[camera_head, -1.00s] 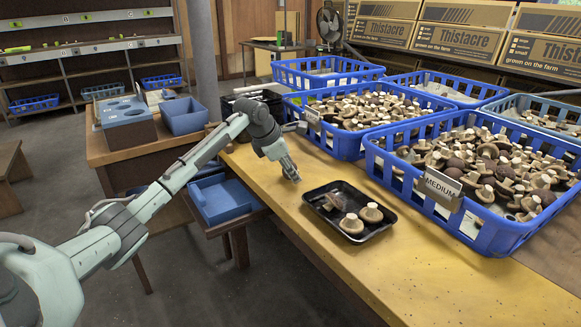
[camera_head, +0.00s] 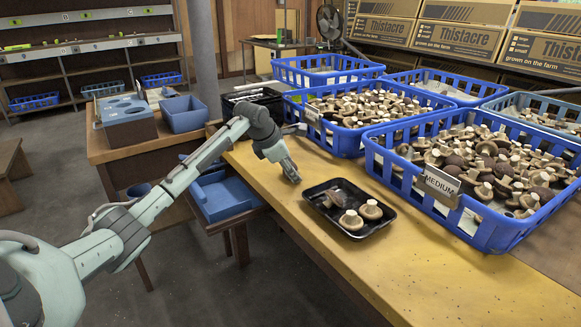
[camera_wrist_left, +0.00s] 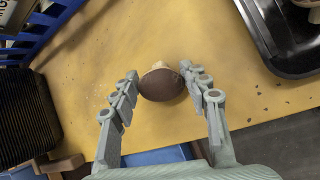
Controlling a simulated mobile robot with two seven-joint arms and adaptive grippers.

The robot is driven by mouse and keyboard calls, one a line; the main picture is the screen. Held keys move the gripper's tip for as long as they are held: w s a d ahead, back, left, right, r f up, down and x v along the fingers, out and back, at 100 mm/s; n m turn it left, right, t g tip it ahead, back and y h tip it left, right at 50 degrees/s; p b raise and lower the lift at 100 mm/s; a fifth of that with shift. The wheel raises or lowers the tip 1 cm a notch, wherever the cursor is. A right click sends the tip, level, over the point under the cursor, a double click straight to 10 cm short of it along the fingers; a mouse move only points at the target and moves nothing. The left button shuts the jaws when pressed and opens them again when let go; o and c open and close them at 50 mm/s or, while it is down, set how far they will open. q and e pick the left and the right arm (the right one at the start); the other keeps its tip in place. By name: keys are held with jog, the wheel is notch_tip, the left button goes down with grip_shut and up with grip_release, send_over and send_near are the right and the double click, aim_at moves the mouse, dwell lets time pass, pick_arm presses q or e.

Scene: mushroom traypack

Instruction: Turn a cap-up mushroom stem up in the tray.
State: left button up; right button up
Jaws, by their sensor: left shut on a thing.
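My left gripper (camera_wrist_left: 161,76) is shut on a mushroom (camera_wrist_left: 163,86), whose dark brown cap faces the wrist camera; a bit of pale stem shows at its far side. In the head view my left gripper (camera_head: 293,179) is low over the yellow table, just left of the black tray (camera_head: 388,224). The held mushroom is hard to make out there. In the tray two mushrooms stand stem up, one at the front (camera_head: 351,221) and one at the right (camera_head: 371,210). Another mushroom (camera_head: 333,200) lies at the back left, its pose unclear. My right gripper is out of view.
Blue crates full of mushrooms stand behind the tray, the nearest marked MEDIUM (camera_head: 489,235). A corner of the tray shows at upper right in the wrist view (camera_wrist_left: 262,40). The yellow table (camera_head: 440,277) is clear in front of the tray.

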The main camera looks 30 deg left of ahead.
pick_arm(q)
jog(key=shift+s+f, duration=0.2)
jog(key=shift+f, duration=0.8)
jog(key=o, duration=0.9)
jog(key=shift+w+a+f, duration=0.15)
jog(key=shift+w, duration=0.05)
jog(key=shift+r, duration=0.2)
jog(key=shift+s+r, duration=0.15)
jog(key=shift+r, duration=0.2)
jog(key=v, duration=1.1)
jog(key=shift+r, duration=0.15)
